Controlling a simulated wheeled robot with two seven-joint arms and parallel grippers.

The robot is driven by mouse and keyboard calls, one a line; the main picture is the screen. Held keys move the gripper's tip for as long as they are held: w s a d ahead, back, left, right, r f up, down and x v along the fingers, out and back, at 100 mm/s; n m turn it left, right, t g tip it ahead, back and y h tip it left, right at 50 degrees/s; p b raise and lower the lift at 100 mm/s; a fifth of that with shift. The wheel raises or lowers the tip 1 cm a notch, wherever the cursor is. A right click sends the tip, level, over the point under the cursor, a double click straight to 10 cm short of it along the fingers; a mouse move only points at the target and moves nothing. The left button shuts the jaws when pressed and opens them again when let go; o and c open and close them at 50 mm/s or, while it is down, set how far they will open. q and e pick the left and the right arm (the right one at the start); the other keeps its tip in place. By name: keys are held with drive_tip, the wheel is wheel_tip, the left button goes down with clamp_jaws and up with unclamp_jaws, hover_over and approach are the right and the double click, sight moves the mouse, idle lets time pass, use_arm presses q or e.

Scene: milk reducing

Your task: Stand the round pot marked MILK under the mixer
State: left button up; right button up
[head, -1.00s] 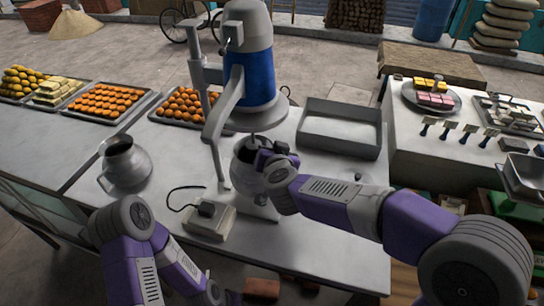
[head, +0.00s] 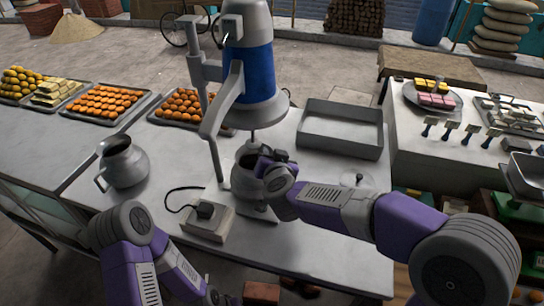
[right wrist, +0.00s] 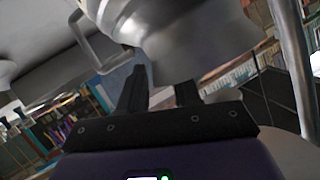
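A round grey metal pot (head: 248,174) is below the blue and grey mixer (head: 250,75), whose shaft reaches down to its mouth. No MILK marking is readable on it. My right gripper (head: 268,163) is at the pot's right side and appears shut on it. In the right wrist view the pot (right wrist: 195,35) fills the top, close to the two dark fingertips (right wrist: 162,85); the exact contact is hidden. A second grey pot (head: 124,165) with a side handle stands on the counter at the left. My left gripper is not clearly visible; its arm is at the bottom left.
A switch box (head: 208,222) with a cable sits in front of the mixer. An empty grey tray (head: 340,152) lies to the right, near a small glass-like item (head: 355,180). Sweet trays (head: 105,104) line the left back. Counter between the left pot and mixer is clear.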

drive_tip(key=shift+o, duration=0.5)
drive_tip(key=shift+s+r, duration=0.15)
drive_tip(key=p+v, duration=0.2)
drive_tip(key=v, duration=0.9)
drive_tip(key=shift+s, duration=0.35)
drive_tip(key=shift+d, duration=0.1)
